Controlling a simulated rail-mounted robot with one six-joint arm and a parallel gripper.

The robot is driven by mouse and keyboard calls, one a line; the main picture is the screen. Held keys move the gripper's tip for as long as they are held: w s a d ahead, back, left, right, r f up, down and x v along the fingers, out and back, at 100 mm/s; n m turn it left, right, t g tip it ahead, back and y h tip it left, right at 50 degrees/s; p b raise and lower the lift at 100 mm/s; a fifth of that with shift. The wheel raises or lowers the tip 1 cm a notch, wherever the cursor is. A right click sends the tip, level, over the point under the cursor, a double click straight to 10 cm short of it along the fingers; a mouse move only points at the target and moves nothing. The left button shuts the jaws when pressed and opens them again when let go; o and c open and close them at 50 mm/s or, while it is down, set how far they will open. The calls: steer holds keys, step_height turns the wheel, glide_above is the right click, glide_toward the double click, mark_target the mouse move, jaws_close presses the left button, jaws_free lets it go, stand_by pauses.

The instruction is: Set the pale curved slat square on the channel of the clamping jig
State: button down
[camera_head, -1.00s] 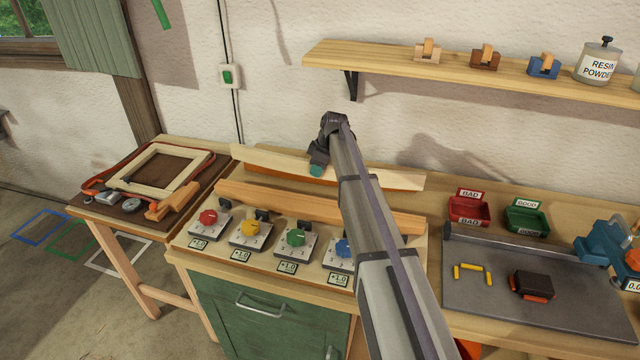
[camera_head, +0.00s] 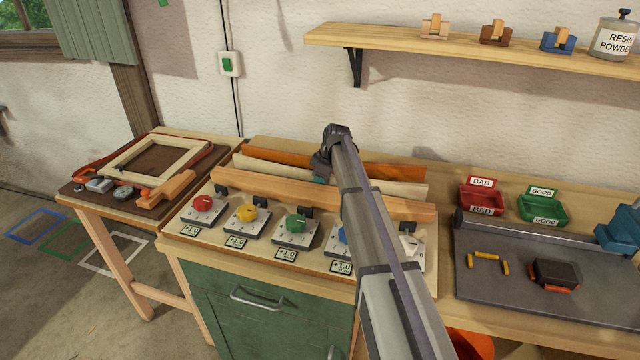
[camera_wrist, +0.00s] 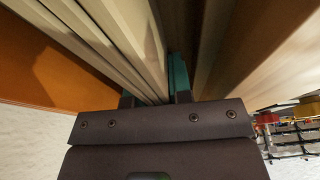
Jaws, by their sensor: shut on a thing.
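The pale slat (camera_head: 398,188) runs left to right behind the front tan rail (camera_head: 300,197) of the clamping jig (camera_head: 180,226). An orange strip (camera_head: 385,169) stands behind the slat. My gripper (camera_head: 320,178) is shut on the pale slat near its middle. In the wrist view, the pale slat (camera_wrist: 140,40) runs between the teal fingers, with the orange strip (camera_wrist: 40,60) on its left. My arm hides part of the slat and rail. The slat's underside and the channel are hidden, so I cannot tell whether it touches the channel or sits square.
The jig carries coloured knobs, including a red one (camera_head: 203,203) and a green one (camera_head: 295,223). A wooden frame (camera_head: 150,170) lies on the left table. Red (camera_head: 480,200) and green (camera_head: 542,208) bins stand right, behind a grey plate (camera_head: 530,285). A shelf (camera_head: 400,40) overhangs the back.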

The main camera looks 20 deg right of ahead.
steer(key=shift+f, duration=0.25)
steer(key=c, duration=1)
jaws_free()
steer(key=shift+r, duration=0.1)
steer(key=shift+c, duration=0.2)
steer(key=p+v, duration=1.2)
steer(key=shift+r, duration=0.3)
steer(key=shift+s+a+f, duration=0.1)
steer(key=shift+s, duration=0.1)
steer(key=s+a+m+h, duration=0.1)
steer(key=s+a+m, duration=0.2)
steer(key=s, duration=0.8)
steer(key=s+a+m+g+h, duration=0.1)
steer(key=s+a+m, duration=0.3)
steer(key=s, duration=0.8)
steer(key=s+a+m+g, duration=0.1)
steer(key=s+a+m, duration=0.3)
steer(key=s, duration=0.7)
steer(key=shift+s+a+f+h, duration=0.3)
steer(key=shift+a+f+h, duration=0.1)
steer(key=shift+a, duration=0.35)
